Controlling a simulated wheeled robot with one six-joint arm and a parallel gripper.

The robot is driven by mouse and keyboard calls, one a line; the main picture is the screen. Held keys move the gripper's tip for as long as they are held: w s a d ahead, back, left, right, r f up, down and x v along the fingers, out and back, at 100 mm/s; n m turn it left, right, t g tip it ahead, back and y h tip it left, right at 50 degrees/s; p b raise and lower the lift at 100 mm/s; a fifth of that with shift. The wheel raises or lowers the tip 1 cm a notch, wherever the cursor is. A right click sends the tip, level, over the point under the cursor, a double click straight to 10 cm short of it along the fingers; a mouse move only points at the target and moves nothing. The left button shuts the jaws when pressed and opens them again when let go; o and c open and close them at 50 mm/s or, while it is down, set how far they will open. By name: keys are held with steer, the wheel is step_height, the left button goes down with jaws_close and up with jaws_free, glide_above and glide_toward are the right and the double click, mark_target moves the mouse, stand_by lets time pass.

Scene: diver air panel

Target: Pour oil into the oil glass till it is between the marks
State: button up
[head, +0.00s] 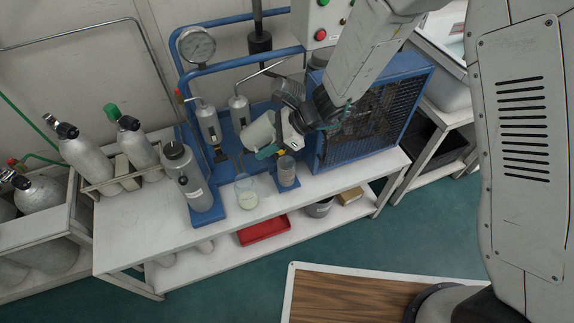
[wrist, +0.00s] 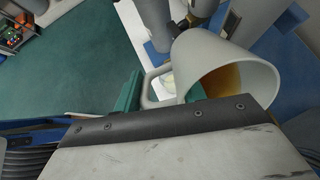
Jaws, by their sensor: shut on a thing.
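My gripper (head: 268,151) is shut on the handle of a white jug (head: 259,131), above the bench and in front of the blue compressor. In the wrist view the jug (wrist: 205,52) shows its open mouth with amber oil (wrist: 230,80) inside, and the handle (wrist: 152,88) lies between green fingers. The jug looks tilted; no stream of oil shows. Below it, a clear glass (head: 247,194) holds pale liquid, and a grey see-through cylinder (head: 287,171) stands on a blue foot. I cannot tell which is the oil glass, and no marks can be read.
The caged blue compressor (head: 362,122) stands to the right. A blue pipe frame and gauge (head: 196,46) rise behind. The white bench (head: 130,240) is clear at its front left.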

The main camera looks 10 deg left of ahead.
steer(key=shift+f+y, duration=0.15)
steer(key=shift+y, duration=0.25)
steer(key=shift+s+a+p, duration=0.1)
steer(key=shift+a+p, duration=0.1)
steer(key=shift+p, duration=0.5)
stand_by(0.6)
steer(key=shift+f+y+p, duration=0.15)
steer(key=shift+y+p, duration=0.25)
steer(key=shift+p, duration=0.1)
stand_by(0.5)
steer(key=shift+a+f+g+p, duration=0.1)
steer(key=shift+a+g+p, duration=0.2)
steer(key=shift+p, duration=0.1)
stand_by(0.6)
steer(key=shift+f+y+p, duration=0.1)
steer(key=shift+y+p, duration=0.4)
steer(key=shift+p, duration=0.3)
stand_by(0.7)
